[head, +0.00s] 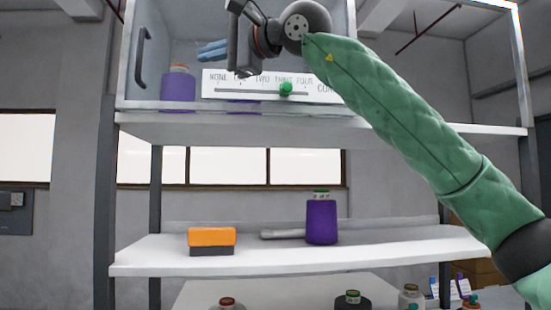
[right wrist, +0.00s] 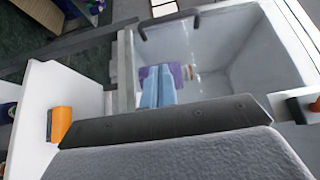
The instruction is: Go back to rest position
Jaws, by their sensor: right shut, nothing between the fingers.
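My right gripper (head: 203,52) is at the upper middle of the head view, in front of the upper cabinet. Its two light-blue fingers point left and lie close together, shut and empty. In the right wrist view the blue fingers (right wrist: 160,74) lie side by side in front of something purple, partly hidden by them. My green-sleeved right arm comes in from the lower right and crosses the shelf's right side. A purple bottle (head: 178,90) stands in the cabinet just below the fingertips. My left gripper is not in view.
The upper cabinet (head: 420,106) has a white panel with a green slider knob (head: 286,89). The middle shelf (head: 150,262) carries an orange-and-dark box (head: 212,237), a grey item (head: 283,234) and a purple bottle (head: 321,222). Several bottles stand lower down.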

